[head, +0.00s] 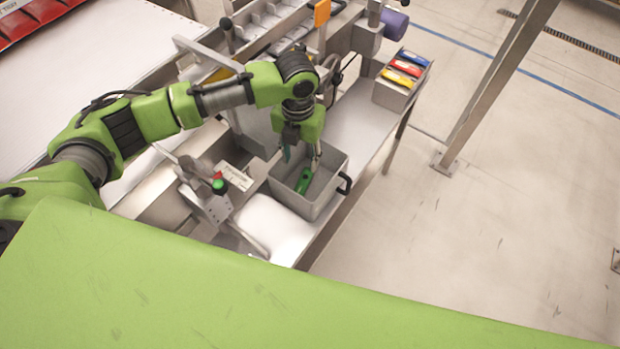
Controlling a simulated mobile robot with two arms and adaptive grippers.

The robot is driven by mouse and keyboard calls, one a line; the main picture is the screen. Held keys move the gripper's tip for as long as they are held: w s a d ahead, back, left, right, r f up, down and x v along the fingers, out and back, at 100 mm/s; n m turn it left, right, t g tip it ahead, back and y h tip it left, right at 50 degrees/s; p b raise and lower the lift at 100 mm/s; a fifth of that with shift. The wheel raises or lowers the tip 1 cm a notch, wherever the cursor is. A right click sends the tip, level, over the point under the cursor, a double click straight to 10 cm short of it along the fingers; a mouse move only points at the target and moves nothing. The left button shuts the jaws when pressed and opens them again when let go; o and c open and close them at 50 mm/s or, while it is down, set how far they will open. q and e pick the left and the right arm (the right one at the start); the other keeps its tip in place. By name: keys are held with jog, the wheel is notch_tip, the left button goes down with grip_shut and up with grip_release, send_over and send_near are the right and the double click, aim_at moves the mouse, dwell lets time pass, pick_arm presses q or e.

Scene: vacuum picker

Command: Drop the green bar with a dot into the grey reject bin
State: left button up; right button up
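The grey reject bin (308,207) is an open box with a black handle, standing on the metal table. My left gripper (301,159) points down over the bin's opening. Its two fingers show apart, so it looks open. A green bar (304,181) shows inside the bin's outline, just below the fingertips, tilted in the picture. It looks clear of the fingers; whether it rests on the bin floor is hard to tell. A dot on it is too small to make out. My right gripper is not in view.
A small holder (391,95) with blue, yellow and red bars stands at the table's far end. A control post with a green button (218,186) stands left of the bin. A slanted metal post (490,90) rises at the right. The table between bin and holder is clear.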

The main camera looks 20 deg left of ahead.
pick_arm(q)
notch_tip(320, 180, up, 12)
dwell(0.7)
jog(key=shift+d, duration=0.15)
